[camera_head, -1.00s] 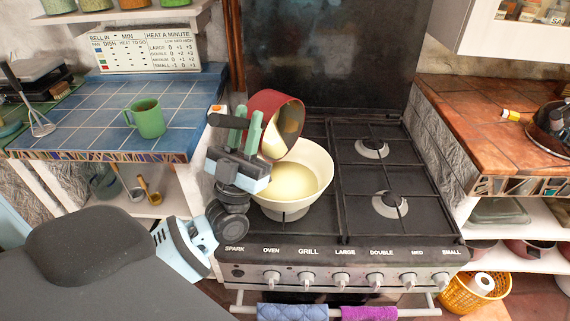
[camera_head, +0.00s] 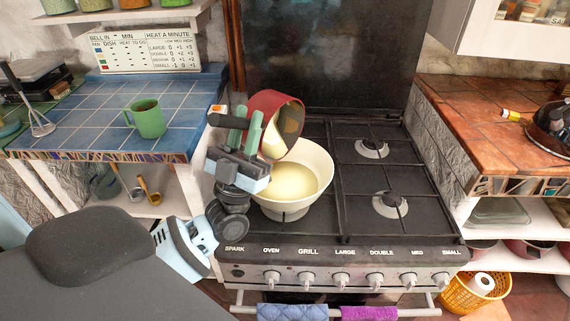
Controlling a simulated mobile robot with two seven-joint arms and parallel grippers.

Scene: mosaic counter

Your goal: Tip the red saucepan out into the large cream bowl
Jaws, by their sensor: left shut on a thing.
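The red saucepan (camera_head: 264,103) is tilted steeply on its side, its mouth turned right and down over the large cream bowl (camera_head: 318,196). Pale creamy contents show inside the pan near its lower lip, and a pale liquid (camera_head: 293,180) lies in the bowl. The bowl stands upright on the stove's left side. My left gripper (camera_head: 245,130) is shut on the saucepan's dark handle, left of and above the bowl. The fingers hide part of the handle and pan. My right gripper is not in view.
The stove's right burners (camera_head: 389,204) are empty. A brown tiled counter (camera_head: 470,105) is at right. Towels (camera_head: 292,312) hang on the front rail.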

